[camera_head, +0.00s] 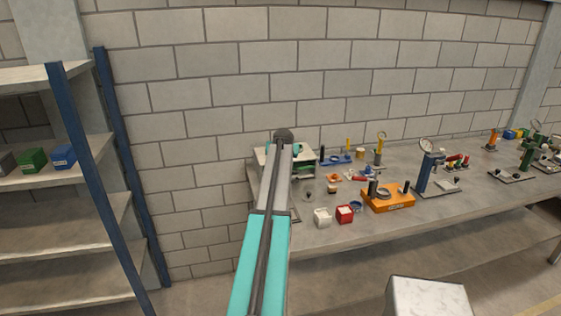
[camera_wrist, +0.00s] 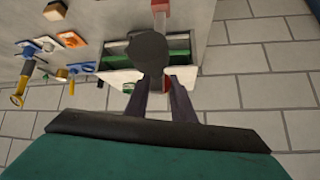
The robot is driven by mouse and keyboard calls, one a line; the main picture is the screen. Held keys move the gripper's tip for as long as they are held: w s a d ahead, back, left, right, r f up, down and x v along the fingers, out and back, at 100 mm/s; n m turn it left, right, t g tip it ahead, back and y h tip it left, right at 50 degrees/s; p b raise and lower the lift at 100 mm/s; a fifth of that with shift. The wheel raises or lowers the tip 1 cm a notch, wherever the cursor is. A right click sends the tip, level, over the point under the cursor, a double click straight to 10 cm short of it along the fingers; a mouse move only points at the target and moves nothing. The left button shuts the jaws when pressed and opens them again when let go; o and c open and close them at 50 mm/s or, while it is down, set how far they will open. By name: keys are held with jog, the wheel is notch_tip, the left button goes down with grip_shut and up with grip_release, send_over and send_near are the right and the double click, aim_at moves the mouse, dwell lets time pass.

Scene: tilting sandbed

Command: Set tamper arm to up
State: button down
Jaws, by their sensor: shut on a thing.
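The sandbed unit (camera_head: 262,157), a cream box with green parts, stands at the table's far left end. In the wrist view its pale body (camera_wrist: 118,75) with green strips lies behind my gripper. The tamper arm (camera_wrist: 160,22) shows as a pale bar with a red block at its top end and a dark round disc near my fingers. The dark round shape also shows in the head view (camera_head: 284,134). My gripper (camera_wrist: 161,86) is shut on the tamper arm at a red part between the dark fingers. The exact contact is partly hidden. In the head view my arm covers much of the unit.
A block wall stands close behind. A blue-posted shelf (camera_head: 105,150) is at left.

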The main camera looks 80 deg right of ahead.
jog(key=shift+w+a+f, duration=0.15)
jog(key=shift+a+f, duration=0.05)
jog(key=shift+f, duration=0.15)
jog(key=c, duration=1.5)
grip_release()
jog(key=shift+d, duration=0.1)
jog(key=shift+r, duration=0.15)
jog(key=shift+r, duration=0.15)
jog(key=shift+b+v, duration=2.65)
jog(key=shift+v, duration=4.15)
